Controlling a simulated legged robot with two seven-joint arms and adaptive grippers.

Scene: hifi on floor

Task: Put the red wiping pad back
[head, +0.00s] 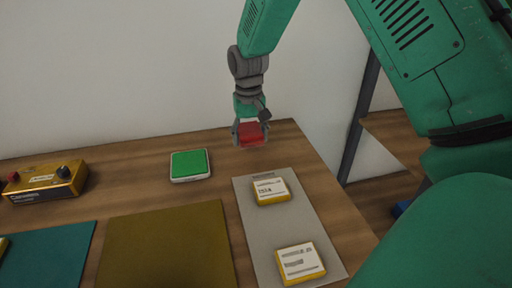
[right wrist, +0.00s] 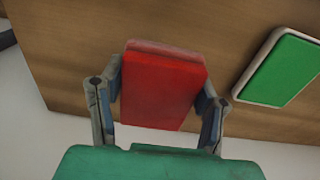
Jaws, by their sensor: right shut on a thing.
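The red wiping pad (head: 252,133) is held between the fingers of my right gripper (head: 251,132), near the back right part of the table. In the right wrist view the red pad (right wrist: 162,88) sits between the two fingers of my right gripper (right wrist: 158,105), with the wooden tabletop behind it. I cannot tell from the head view whether the pad touches the table. My left gripper is not in view.
A green pad in a white tray (head: 190,165) lies left of my gripper. A grey mat (head: 297,226) bears two yellow-and-white blocks. An olive mat (head: 165,245), a teal mat (head: 45,255) and a yellow box with knobs (head: 47,183) lie further left. A wall stands behind.

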